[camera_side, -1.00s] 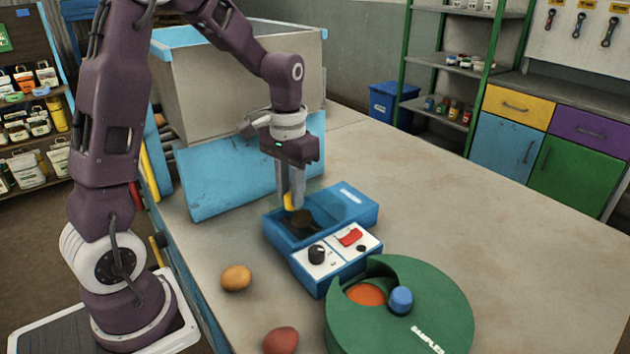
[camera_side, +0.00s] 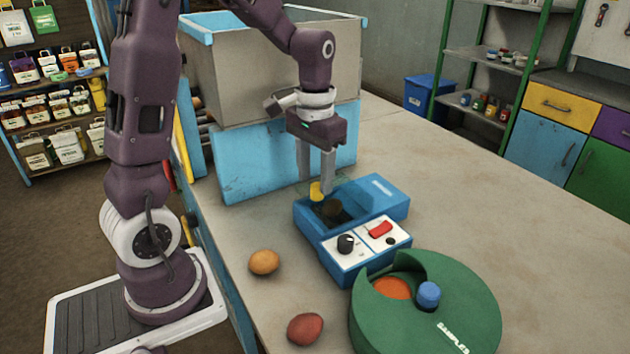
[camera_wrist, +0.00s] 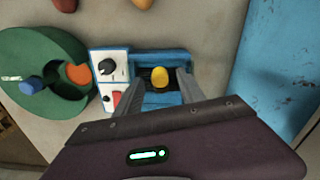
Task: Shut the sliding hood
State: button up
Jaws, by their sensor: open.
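A blue box (camera_side: 385,203) on the table has a clear, teal-tinted sliding hood (camera_side: 345,184) with a yellow knob (camera_side: 317,191). The hood lies toward the box's left end, and a dark well with a brown lump (camera_side: 332,208) is visible. My gripper (camera_side: 316,180) is open, its fingers pointing down at the knob. In the wrist view the yellow knob (camera_wrist: 158,77) appears between the two spread fingers. I cannot tell whether either finger touches it.
The box's white panel (camera_side: 365,250) carries a black dial and red switch. A green round sampler (camera_side: 470,300) stands in front. An orange lump (camera_side: 264,262) and a red lump (camera_side: 305,329) lie nearby. A grey bin (camera_side: 225,75) stands behind. The table's right is clear.

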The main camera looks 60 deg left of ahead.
notch_tip(320, 180, up, 5)
jog(key=shift+r, duration=0.2)
jog(key=s+d+r+m+t, duration=0.1)
jog(key=s+d+r+t, duration=0.1)
jog(key=s+d, duration=0.3)
jog(key=s+d+r+m+t, duration=0.1)
jog(key=s+d+r+t, duration=0.1)
jog(key=s+d, duration=0.4)
jog(key=s+t, duration=0.1)
jog(key=s, duration=0.4)
jog(key=shift+s+m+t, duration=0.25)
jog(key=shift+m+t, duration=0.05)
